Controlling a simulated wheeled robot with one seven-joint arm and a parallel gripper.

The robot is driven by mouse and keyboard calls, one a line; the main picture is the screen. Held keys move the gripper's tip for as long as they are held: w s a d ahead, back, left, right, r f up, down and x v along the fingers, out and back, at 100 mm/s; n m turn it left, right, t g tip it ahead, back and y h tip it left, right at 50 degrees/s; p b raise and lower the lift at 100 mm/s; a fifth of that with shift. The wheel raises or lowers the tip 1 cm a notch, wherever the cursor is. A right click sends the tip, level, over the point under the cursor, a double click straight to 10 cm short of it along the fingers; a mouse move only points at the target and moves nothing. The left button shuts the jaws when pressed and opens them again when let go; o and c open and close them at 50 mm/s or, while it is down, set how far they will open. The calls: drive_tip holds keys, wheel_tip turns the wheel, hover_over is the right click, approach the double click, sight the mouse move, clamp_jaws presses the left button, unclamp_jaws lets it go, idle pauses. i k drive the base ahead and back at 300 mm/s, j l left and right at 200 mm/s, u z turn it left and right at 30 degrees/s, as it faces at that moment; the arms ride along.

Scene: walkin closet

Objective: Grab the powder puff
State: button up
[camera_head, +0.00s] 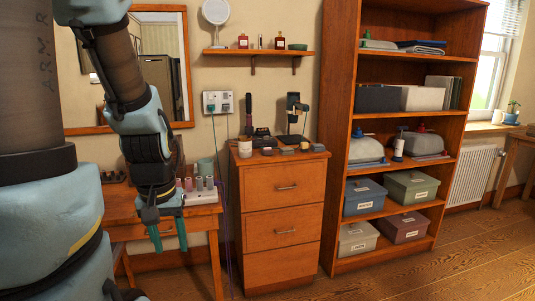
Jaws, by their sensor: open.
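I cannot pick out the powder puff for certain in the head view. Several small dark and grey items (287,150) lie along the front of the top of the wooden drawer cabinet (283,167); they are too small to identify. My gripper (168,236) points down in front of the small wooden dressing table (205,211), left of the cabinet. Its two fingers are apart, with nothing seen between them. My arm hides part of the dressing table's top.
A white jar (245,148) and a dark stand (294,110) are on the cabinet. Small bottles (199,184) stand on the dressing table beside my gripper. A tall shelf (342,120) with boxes stands right of the cabinet. The floor (460,260) at right is clear.

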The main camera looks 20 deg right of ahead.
sight(266, 152)
drive_tip(key=z, duration=1)
drive_tip(key=i+l+z, duration=0.25)
drive_tip(key=z, duration=0.15)
drive_tip(key=i+l+z, duration=0.15)
drive_tip(key=i+z, duration=0.6)
drive_tip(key=i+l, duration=0.1)
drive_tip(key=i, duration=2)
drive_tip(key=i+u, duration=0.15)
drive_tip(key=u, duration=0.25)
drive_tip(key=i+u, duration=0.1)
drive_tip(key=u, duration=0.3)
drive_tip(key=i+l+u, duration=0.1)
drive_tip(key=u, duration=0.3)
drive_tip(key=i+l+u, duration=0.15)
drive_tip(key=u, duration=3.9)
